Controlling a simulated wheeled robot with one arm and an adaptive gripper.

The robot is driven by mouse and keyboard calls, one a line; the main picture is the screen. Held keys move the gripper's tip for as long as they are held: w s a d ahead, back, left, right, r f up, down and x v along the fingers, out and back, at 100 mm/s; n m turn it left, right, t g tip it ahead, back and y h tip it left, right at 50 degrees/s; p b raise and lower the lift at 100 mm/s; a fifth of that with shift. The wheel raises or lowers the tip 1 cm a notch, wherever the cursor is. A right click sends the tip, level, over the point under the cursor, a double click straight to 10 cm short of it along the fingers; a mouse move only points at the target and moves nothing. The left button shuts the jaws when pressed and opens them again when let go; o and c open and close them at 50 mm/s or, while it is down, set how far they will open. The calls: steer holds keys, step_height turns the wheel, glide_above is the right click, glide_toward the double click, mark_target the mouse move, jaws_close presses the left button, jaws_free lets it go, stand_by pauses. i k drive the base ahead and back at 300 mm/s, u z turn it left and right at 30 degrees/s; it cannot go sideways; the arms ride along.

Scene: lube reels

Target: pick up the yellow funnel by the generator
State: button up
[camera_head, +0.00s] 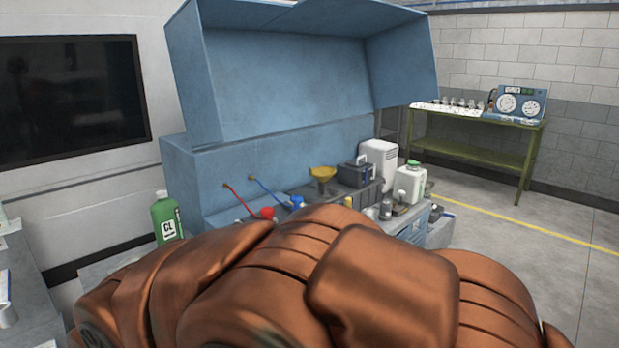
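The yellow funnel (322,174) stands wide end up on the blue workbench, in the middle of the head view. Its lower part is narrow, and its base is partly hidden. A dark grey box-like unit with a handle, which looks like the generator (356,173), stands just to the right of the funnel. My copper-coloured arm fills the lower middle of the view and hides the front of the bench. My gripper is not visible.
A green jug (166,218) is at left. The blue hood (290,75) overhangs behind. A green table (480,140) stands far right; floor there is clear.

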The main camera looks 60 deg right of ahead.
mark_target(323, 179)
steer(key=z, duration=1.55)
steer(key=k, duration=0.15)
steer(key=z, duration=1.5)
steer(key=i, duration=1.7)
steer(key=u, duration=2.6)
